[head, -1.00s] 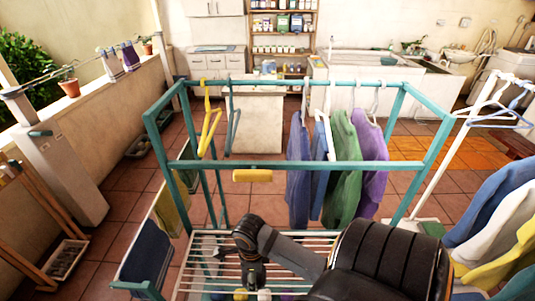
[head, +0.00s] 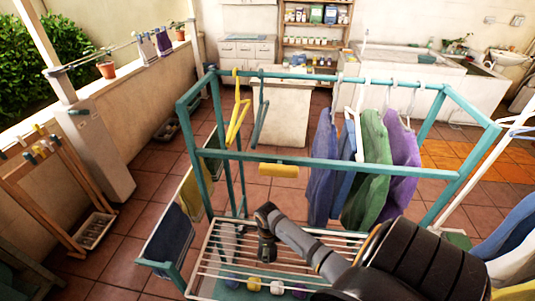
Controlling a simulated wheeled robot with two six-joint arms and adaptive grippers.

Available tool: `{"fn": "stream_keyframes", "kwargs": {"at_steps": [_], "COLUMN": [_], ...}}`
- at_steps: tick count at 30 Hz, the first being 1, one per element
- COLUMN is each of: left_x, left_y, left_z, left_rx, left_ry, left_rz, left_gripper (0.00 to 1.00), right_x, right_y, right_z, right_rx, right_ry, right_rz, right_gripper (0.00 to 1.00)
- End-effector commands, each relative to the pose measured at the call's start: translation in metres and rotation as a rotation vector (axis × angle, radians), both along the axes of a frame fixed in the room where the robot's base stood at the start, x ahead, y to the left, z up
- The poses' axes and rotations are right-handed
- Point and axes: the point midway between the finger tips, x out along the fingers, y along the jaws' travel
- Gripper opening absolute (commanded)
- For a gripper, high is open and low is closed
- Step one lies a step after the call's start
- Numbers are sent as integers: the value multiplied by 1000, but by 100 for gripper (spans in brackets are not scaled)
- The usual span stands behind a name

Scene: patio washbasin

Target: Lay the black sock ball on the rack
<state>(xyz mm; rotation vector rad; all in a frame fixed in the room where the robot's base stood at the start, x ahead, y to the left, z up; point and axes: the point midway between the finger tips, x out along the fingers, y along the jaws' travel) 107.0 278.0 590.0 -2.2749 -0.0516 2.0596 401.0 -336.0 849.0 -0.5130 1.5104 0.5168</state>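The rack is a white slatted shelf (head: 330,243) low inside a teal frame (head: 340,163). My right arm comes in from the lower right, and my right gripper (head: 267,257) points down over the slats. It is dark and small, so I cannot tell whether its fingers are open or shut. I cannot make out the black sock ball against it. A yellow ball (head: 254,284) and a white ball (head: 277,287) sit in a row just in front of the gripper, with a blue one and a purple one at the row's ends. My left gripper is not in view.
Coloured garments, such as a green one (head: 368,165), hang from the frame's upper bar. A yellow hanger (head: 238,110) and a yellow block (head: 279,170) are at its left. Cloths hang on the frame's left side. Much of the slatted shelf is bare.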

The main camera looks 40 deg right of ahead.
Motion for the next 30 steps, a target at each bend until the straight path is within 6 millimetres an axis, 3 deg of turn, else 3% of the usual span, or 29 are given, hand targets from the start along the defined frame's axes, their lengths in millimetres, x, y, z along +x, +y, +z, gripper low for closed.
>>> {"fn": "stream_keyframes", "kwargs": {"at_steps": [8,9,14,24,30], "left_x": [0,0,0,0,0], "left_y": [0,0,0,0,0], "left_z": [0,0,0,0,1], "left_rx": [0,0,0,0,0], "left_ry": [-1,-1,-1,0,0], "left_rz": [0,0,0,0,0], "left_gripper": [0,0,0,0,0], "right_x": [0,0,0,0,0], "right_y": [0,0,0,0,-1], "right_z": [-2,-2,-2,0,34], "right_rx": [0,-1,0,0,-2], "right_ry": [0,-1,0,-1,-4], "right_rz": [0,0,0,1,3], "right_gripper": [30,64,84,84,84]}}
